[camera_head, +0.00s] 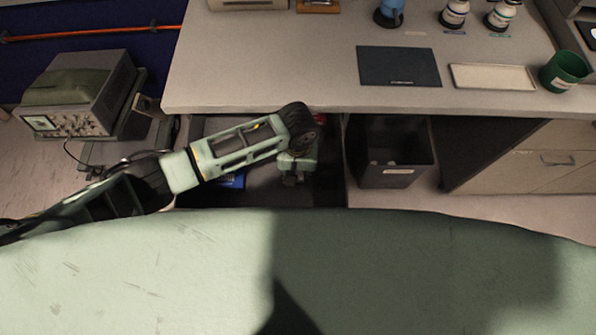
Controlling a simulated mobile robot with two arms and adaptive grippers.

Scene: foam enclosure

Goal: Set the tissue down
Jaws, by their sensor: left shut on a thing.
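My left arm comes in from the left and reaches to the front edge of the desk (270,70). My left gripper (293,180) points down just below that edge, over a dark recess. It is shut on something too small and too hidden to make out. No tissue shows clearly in this view. A dark waste bin (428,160) stands to the right of the gripper, apart from it, with small pale bits inside. My right gripper is not in view.
A dark mat (398,66), a pale tray (492,77), a green cup (563,70) and several bottles stand on the desk. The desk's left front is clear. A grey instrument (75,95) is at left. Drawers (540,160) are at right. My pale green body fills the foreground.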

